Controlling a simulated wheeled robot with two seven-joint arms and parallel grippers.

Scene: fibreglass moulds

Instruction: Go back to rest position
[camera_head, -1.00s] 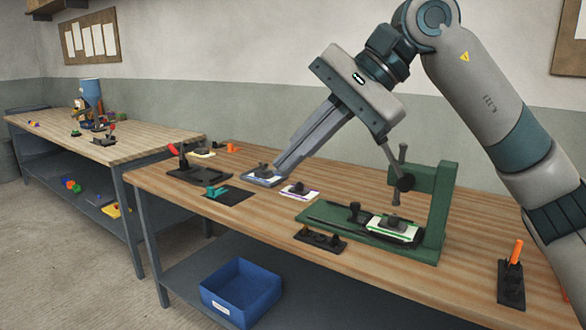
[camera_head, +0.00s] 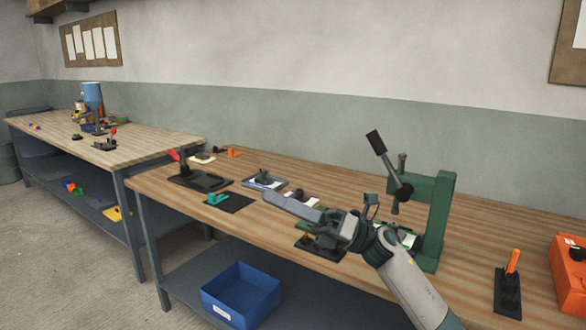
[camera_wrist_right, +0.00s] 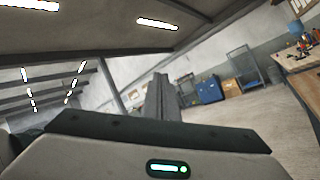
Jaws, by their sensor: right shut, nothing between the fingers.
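My right gripper (camera_head: 290,207) is shut and empty, in front of the near bench in the head view, its fingers pointing left. Its shut fingers (camera_wrist_right: 163,97) also show in the right wrist view, pointing out into the open room. The arm covers part of the green press (camera_head: 437,215) and the parts on its base. My left gripper is in neither view.
The wooden bench (camera_head: 330,190) holds a grey-blue tray (camera_head: 262,183), a teal piece on a black mat (camera_head: 236,203), a red-handled tool (camera_head: 185,172) and an orange-tipped holder (camera_head: 508,290). An orange box (camera_head: 570,270) stands at right. A blue bin (camera_head: 240,295) sits on the lower shelf.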

